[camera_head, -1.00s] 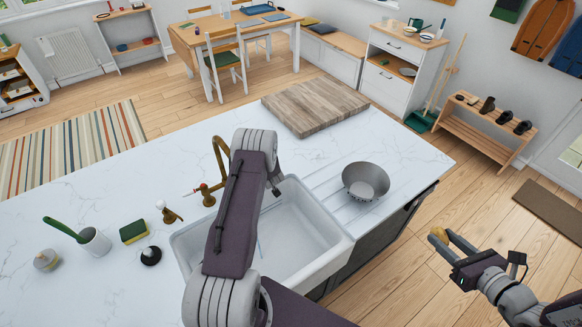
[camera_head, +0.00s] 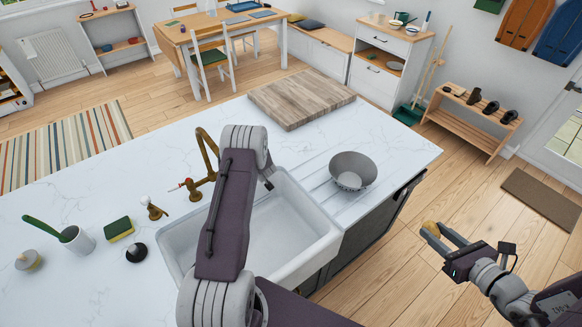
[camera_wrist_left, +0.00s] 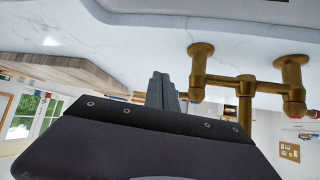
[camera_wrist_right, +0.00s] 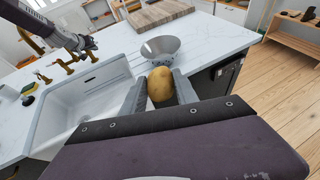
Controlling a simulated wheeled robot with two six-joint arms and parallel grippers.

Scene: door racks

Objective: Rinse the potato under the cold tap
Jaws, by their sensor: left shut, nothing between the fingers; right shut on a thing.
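The yellow-brown potato (camera_head: 431,229) is between the fingers of my right gripper (camera_head: 439,236), out over the floor to the right of the counter. It shows clearly between both fingertips in the right wrist view (camera_wrist_right: 160,84). The brass tap (camera_head: 205,160) stands behind the white sink (camera_head: 290,235). One handle has a red mark and the other a blue mark in the left wrist view (camera_wrist_left: 245,85). My left gripper (camera_wrist_left: 162,88) is shut and empty, close to the blue-marked side of the tap; in the head view my left arm mostly hides it.
A grey metal bowl (camera_head: 353,171) stands on the drainer grooves right of the sink. A wooden board (camera_head: 300,98) lies behind it. A soap dispenser (camera_head: 153,209), sponge (camera_head: 120,229) and brush pot (camera_head: 78,240) are left of the sink.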

